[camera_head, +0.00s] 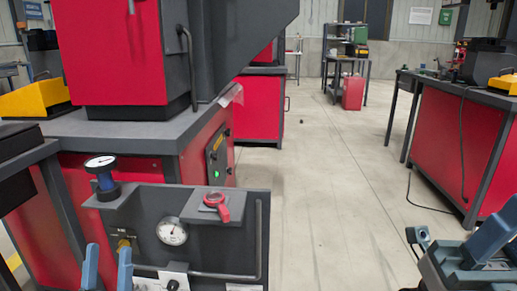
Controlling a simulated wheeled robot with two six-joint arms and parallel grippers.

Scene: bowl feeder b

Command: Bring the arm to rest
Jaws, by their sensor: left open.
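My left gripper (108,252) shows at the bottom left as two upright blue fingers with a gap between them. It is open, and nothing shows between the fingers. Its body is below the picture edge. The fingers appear in front of the lower left of a dark grey panel (215,252) with gauges; I cannot tell how far apart they are. At the bottom right, dark and blue parts of my right arm (465,262) are cut off by the edge, and its jaw state cannot be made out.
A red workbench (455,140) stands at the right. The floor (325,190) between them is mostly clear.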

